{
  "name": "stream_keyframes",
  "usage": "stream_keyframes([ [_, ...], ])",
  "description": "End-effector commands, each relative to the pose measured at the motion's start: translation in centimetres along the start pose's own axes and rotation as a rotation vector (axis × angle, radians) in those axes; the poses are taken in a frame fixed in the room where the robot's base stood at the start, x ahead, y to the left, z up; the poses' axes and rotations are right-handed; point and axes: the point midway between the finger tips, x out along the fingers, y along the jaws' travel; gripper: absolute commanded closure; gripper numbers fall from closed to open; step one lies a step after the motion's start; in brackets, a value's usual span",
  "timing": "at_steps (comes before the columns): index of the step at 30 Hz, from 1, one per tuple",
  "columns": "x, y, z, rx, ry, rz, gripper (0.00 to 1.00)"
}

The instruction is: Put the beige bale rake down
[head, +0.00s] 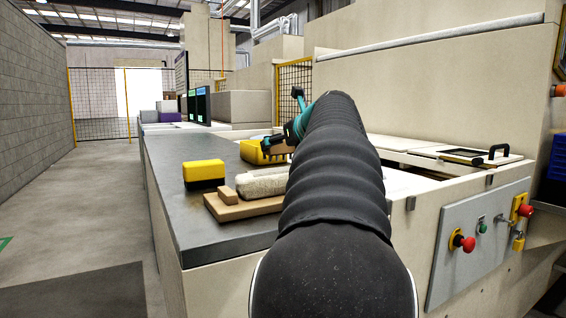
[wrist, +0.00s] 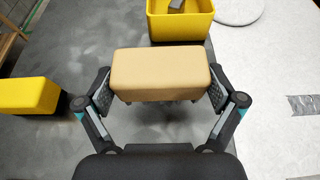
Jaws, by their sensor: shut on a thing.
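My gripper (wrist: 160,92) is shut on the beige bale rake (wrist: 160,73), which shows as a plain beige block between the two fingers in the wrist view. The block is held crosswise over the grey counter top (wrist: 128,128). I cannot tell from the wrist view how high it is above the counter. In the head view my gripper (head: 278,143) is at the far end of my arm, close to a yellow bin (head: 252,154). My arm hides much of it, and I cannot make out the held block there.
The yellow bin (wrist: 158,28) is just beyond the block, with a grey piece inside. A yellow and black block (head: 204,172) stands to the left. A wooden board (head: 236,209) with a pale roll (head: 262,182) lies nearer. Bare counter (head: 185,215) shows at the left.

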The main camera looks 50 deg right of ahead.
Motion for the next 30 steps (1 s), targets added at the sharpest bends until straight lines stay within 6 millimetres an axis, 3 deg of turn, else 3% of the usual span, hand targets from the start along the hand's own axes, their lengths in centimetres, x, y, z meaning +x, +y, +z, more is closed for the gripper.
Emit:
stream_keyframes([
  [9,1.4,0.0,-3.5,0.001,0.001,0.0,0.46],
  [22,1.6,0.0,-4.0,0.0,0.0,0.0,0.46],
  [23,1.6,0.0,-3.9,0.0,0.0,0.0,0.0],
  [30,1.6,0.0,-3.9,0.0,0.001,0.0,0.0],
])
